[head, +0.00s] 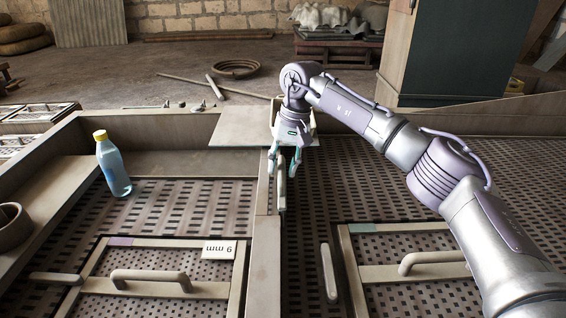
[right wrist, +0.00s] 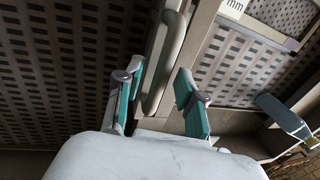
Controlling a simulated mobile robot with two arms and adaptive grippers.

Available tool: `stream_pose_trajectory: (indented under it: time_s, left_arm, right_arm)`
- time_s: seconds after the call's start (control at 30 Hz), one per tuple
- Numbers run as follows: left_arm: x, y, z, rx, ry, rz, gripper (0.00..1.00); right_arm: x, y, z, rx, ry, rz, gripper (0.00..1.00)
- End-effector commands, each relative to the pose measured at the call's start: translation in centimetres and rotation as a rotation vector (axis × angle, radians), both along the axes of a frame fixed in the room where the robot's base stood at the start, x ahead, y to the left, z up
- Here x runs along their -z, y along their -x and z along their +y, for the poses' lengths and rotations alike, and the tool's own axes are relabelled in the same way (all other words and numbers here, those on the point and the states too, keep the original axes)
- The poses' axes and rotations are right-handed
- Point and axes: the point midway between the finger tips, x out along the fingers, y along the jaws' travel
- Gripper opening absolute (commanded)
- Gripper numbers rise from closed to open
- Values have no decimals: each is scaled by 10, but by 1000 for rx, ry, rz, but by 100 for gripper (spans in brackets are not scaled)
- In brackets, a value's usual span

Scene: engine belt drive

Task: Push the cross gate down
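No part is labelled as the cross gate, so I cannot tell for certain which one it is. A pale upright bar handle (head: 281,185) stands on the right side of the middle divider (head: 265,255). It also shows in the right wrist view (right wrist: 169,55) as a rounded grey bar. My right gripper (head: 284,163) points down at the far end of this bar. Its teal fingers are apart, one on each side of the bar in the right wrist view (right wrist: 160,82). Contact cannot be made out. My left gripper is not in view.
A blue bottle with a yellow cap (head: 113,165) stands in the left bay. Framed panels with handles lie left (head: 150,276) and right (head: 432,260). A small separate bar (head: 328,272) lies beside the right panel. A flat plate (head: 240,126) is behind the divider.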

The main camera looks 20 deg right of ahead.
Motion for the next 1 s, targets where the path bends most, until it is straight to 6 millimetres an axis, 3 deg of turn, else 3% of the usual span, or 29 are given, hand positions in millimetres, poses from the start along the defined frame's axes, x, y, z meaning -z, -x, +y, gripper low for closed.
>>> stream_pose_trajectory:
  time_s: [0.37, 0.8, 1.0]
  left_arm:
    - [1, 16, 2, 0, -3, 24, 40]
    - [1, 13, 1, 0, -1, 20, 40]
    - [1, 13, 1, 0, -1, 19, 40]
  right_arm:
    - [-10, -1, -1, 1, -2, -6, 41]
    - [-93, 3, -17, 2, -3, -5, 41]
    - [-115, 4, -22, 0, -1, -2, 41]
